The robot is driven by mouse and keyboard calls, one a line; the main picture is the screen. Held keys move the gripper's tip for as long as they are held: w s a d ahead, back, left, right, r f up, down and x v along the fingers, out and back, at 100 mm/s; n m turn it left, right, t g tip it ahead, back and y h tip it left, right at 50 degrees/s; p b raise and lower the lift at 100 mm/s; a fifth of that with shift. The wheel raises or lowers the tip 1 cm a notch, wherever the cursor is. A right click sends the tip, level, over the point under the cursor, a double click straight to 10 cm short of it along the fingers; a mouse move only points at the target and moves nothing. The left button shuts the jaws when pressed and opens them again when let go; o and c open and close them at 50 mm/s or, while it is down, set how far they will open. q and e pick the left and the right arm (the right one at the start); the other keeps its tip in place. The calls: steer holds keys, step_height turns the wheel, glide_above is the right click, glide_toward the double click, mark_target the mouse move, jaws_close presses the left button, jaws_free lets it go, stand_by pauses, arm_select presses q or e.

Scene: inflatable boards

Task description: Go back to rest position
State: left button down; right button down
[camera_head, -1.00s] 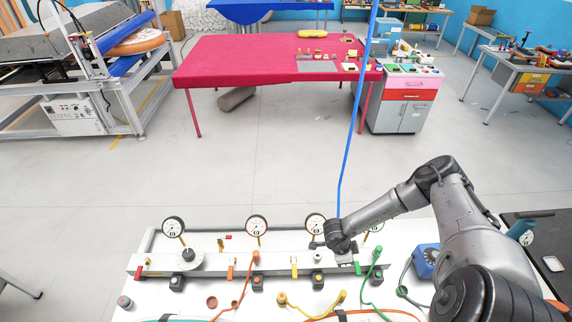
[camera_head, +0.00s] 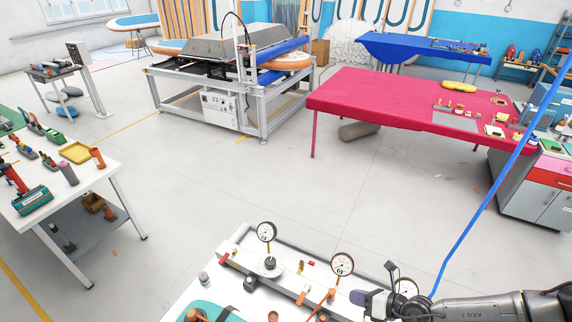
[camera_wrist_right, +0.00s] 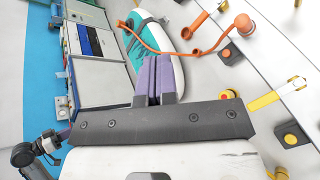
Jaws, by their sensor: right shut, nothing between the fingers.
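My right gripper (camera_head: 364,299) is at the lower right of the head view, above the white workbench (camera_head: 232,264) near the gauges. In the right wrist view its two purple fingers (camera_wrist_right: 153,80) are together with nothing between them. No object hangs from it. A dark arm part with a small purple edge shows at the lower left of the wrist view; it looks like my left arm, too small to read its fingers. The left arm is not in the head view.
Gauges (camera_head: 267,231) stand up from the bench rail close to the right gripper. An orange hose (camera_wrist_right: 165,49) lies there. A blue strand (camera_head: 462,228) runs down beside the right arm. A side table (camera_head: 95,183) with tools is at left; a red table (camera_head: 370,110) is behind. Open floor lies between.

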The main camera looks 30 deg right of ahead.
steer(key=w+a+r+m+t+h, duration=0.1)
steer(key=w+r+m+t+h, duration=0.1)
steer(key=r+m+h, duration=0.6)
steer(key=w+r+m+t+h, duration=0.1)
steer(key=w+r+m+h, duration=0.2)
steer(key=m, duration=0.8)
steer(key=s+a+f+m+g+y+p, duration=0.1)
steer(key=s+a+f+m+g, duration=0.1)
steer(key=s, duration=0.6)
steer(key=s+a+f+m+g+y+p, duration=0.1)
steer(key=s+a+f+m+g+y, duration=0.1)
steer(key=s+a+m+g, duration=0.3)
steer(key=s+a+f+m+g+y+p, duration=0.1)
steer(key=s+a+f+m+g+y, duration=0.1)
steer(key=s+a+m, duration=0.3)
steer(key=s+a+f+g, duration=0.1)
steer(key=s+a, duration=0.2)
steer(key=s, duration=0.3)
steer(key=shift+a+f+g, duration=0.25)
steer(key=shift+f+g, duration=0.05)
steer(key=shift+f, duration=0.1)
steer(key=shift+s, duration=0.1)
